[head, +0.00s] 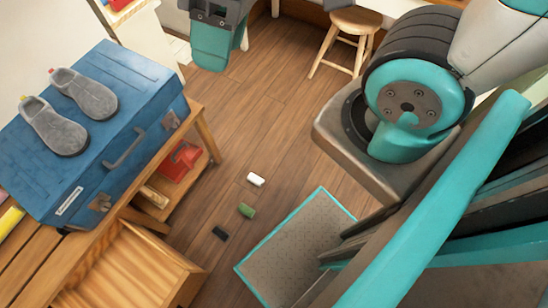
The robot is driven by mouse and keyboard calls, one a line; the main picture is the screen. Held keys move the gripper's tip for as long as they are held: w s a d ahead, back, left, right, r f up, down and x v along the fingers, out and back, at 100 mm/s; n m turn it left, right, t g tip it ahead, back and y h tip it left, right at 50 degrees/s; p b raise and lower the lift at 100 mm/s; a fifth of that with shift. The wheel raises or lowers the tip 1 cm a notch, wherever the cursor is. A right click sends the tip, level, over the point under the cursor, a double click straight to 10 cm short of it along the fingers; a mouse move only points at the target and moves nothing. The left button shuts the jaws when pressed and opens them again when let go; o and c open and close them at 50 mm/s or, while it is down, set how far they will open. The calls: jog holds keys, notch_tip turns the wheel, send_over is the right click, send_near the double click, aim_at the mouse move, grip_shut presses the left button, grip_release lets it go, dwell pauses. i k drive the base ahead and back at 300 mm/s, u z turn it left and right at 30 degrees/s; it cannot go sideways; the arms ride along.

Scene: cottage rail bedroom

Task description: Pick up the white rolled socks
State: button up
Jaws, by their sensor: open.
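The white rolled socks (256,180) are a small white bundle on the wooden floor, near the middle of the head view. A green bundle (246,211) and a black one (220,233) lie below them, each apart from the others. My gripper (220,52), grey with teal fingers, hangs at the top edge of the view, well above and to the left of the socks in the picture. It is open, and I see nothing held in it. Its upper part is cut off by the frame.
A wooden bench (28,254) at left bears a blue suitcase (140,92) with grey shoes (84,90) on top. A red thing (180,160) sits on its lower shelf. A stool (355,22) stands at the back. Open floor surrounds the socks.

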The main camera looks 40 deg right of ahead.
aim_at(256, 180)
jog(key=z, duration=0.8)
jog(key=k, duration=1.15)
jog(key=u, duration=1.2)
jog(key=i, duration=1.2)
jog(key=z, duration=0.5)
